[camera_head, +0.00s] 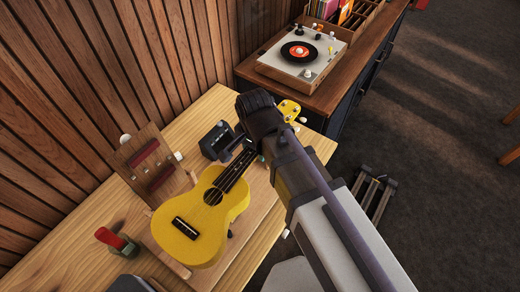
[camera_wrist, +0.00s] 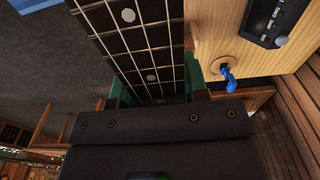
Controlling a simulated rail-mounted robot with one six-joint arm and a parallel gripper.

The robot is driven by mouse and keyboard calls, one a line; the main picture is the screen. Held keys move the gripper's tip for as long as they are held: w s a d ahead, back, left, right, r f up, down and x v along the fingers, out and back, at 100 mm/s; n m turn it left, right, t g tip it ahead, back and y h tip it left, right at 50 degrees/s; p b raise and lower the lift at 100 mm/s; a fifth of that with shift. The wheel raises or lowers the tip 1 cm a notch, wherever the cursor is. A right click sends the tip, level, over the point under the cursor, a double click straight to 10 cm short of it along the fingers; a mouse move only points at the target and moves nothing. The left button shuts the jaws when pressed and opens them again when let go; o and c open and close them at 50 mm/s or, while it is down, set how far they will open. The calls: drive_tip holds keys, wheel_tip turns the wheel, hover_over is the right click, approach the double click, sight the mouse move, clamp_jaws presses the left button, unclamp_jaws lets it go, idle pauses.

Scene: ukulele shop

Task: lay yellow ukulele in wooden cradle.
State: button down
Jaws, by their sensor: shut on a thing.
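The yellow ukulele (camera_head: 205,225) lies face up over the worktable, its body toward the bottom of the head view and its yellow headstock (camera_head: 290,109) beyond my wrist. My gripper (camera_head: 250,150) is shut on its dark neck. In the wrist view my green-padded fingers (camera_wrist: 158,90) stand on both sides of the fretboard (camera_wrist: 140,45). Pale wooden parts, apparently the wooden cradle (camera_head: 175,263), show at the edge of the body. The body hides most of them, and I cannot tell whether it touches them.
A wooden stand with red pads (camera_head: 138,158) is left of the ukulele. A small black device (camera_head: 217,140) sits close to the neck. A red-and-green tool (camera_head: 113,240) lies at lower left. A record player (camera_head: 300,58) stands on the back cabinet. Slatted wall borders the table.

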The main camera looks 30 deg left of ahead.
drive_tip(key=a+f+b, duration=0.3)
drive_tip(key=f, duration=0.1)
drive_tip(key=shift+w+a, duration=0.1)
drive_tip(key=shift+w, duration=0.15)
drive_tip(key=shift+a+r, duration=0.15)
idle(0.4)
wheel_tip(320, 180, down, 6)
drive_tip(key=b, duration=0.6)
idle(0.5)
idle(0.3)
wheel_tip(320, 180, down, 5)
drive_tip(key=b, duration=0.5)
drive_tip(key=shift+r, duration=0.15)
